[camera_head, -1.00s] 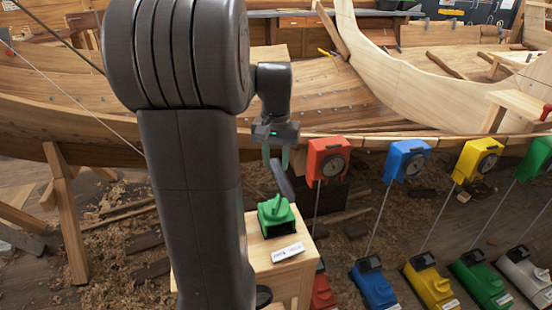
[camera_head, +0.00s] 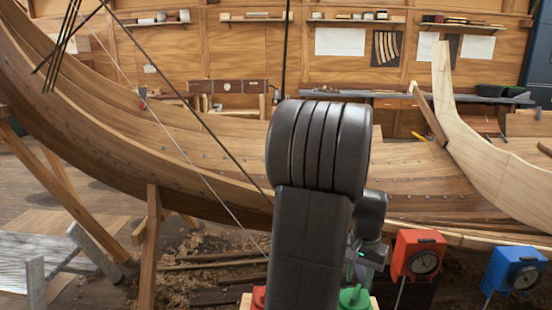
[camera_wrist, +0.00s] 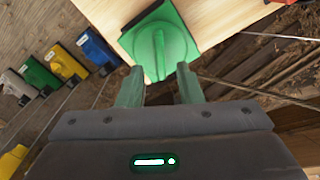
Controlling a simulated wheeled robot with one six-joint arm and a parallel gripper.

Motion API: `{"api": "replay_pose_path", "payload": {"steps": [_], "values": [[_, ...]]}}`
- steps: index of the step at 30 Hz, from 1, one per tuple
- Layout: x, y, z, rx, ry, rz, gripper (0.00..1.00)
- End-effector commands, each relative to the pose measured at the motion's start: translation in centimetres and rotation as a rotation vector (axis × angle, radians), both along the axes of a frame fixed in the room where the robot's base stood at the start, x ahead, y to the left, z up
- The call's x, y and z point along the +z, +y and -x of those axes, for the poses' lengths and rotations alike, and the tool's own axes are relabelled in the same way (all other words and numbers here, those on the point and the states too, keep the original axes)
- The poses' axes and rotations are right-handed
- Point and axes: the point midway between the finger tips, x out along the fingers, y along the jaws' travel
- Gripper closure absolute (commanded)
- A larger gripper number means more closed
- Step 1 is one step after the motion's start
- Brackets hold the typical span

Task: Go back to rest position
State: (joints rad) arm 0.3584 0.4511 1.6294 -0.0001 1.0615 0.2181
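My gripper (camera_head: 364,268) shows in the head view behind my dark arm, above a green block with a handle (camera_head: 355,298). In the wrist view my gripper's two green fingers (camera_wrist: 159,90) stand apart with nothing held between them. The green block (camera_wrist: 160,45) lies just beyond the fingertips, on a pale wooden stand (camera_wrist: 222,18). Whether a fingertip touches the block I cannot tell. My arm hides much of the stand in the head view.
A wooden clinker hull (camera_head: 190,150) fills the space behind my arm. A red dial box (camera_head: 418,256) and a blue dial box (camera_head: 514,268) are mounted to the right. Blue (camera_wrist: 97,50) and yellow (camera_wrist: 65,64) blocks stand in a row at the wrist view's left.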

Motion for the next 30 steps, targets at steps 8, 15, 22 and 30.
{"api": "replay_pose_path", "payload": {"steps": [8, 15, 22, 30], "values": [[-4.0, 0.0, 0.0, 0.000, 0.002, -0.001, 0.67], [-4.4, 0.0, 0.0, -0.020, -0.001, 0.001, 0.67], [-4.4, 0.0, 0.0, -0.021, -0.001, 0.001, 0.67], [-2.5, 0.0, -0.1, 0.000, -0.004, 0.001, 0.67]]}}
